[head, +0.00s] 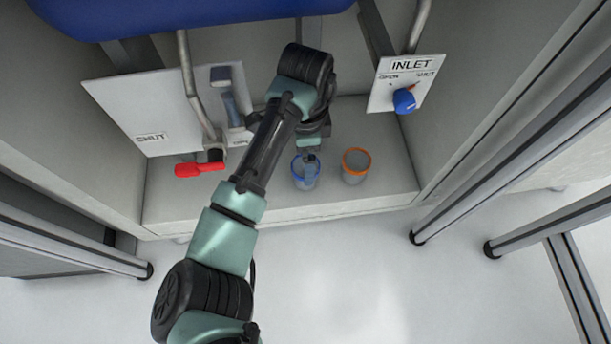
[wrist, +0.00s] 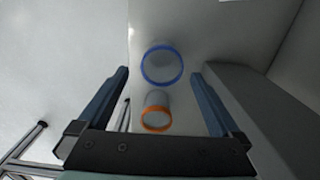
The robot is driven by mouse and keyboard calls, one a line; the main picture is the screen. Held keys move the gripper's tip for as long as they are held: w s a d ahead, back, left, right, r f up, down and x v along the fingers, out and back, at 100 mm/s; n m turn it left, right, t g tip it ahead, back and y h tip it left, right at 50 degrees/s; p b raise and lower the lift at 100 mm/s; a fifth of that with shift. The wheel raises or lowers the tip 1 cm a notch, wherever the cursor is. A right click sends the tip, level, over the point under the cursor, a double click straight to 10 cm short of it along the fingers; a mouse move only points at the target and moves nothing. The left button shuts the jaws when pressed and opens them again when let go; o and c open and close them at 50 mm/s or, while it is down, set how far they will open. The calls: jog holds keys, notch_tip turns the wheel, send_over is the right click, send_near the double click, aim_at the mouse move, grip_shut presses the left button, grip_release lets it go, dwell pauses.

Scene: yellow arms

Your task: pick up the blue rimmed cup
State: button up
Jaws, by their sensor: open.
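The blue rimmed cup (head: 304,180) is a small grey cup standing upright near the front edge of the shelf. In the wrist view its blue rim (wrist: 161,64) shows as a ring near the top centre. My gripper (head: 310,157) is above it, and one finger overlaps the rim in the head view. In the wrist view my gripper (wrist: 160,74) is open, with one finger on each side and the cup's rim between and a little beyond the fingertips. The jaws look empty. Whether a finger touches the cup I cannot tell.
An orange rimmed cup (head: 355,166) stands close to the right of the blue one. A red handle (head: 200,169) on a bent pipe is at the left. An INLET panel (head: 405,80) with a blue knob (head: 404,101) is at the right. Cabinet walls enclose both sides.

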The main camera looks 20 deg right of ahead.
aim_at(297, 167)
jog(key=shift+w+f+b, duration=0.15)
jog(key=shift+f+b, duration=2.55)
jog(key=shift+f, duration=0.25)
jog(key=shift+d+r, duration=0.1)
jog(key=c, duration=1.3)
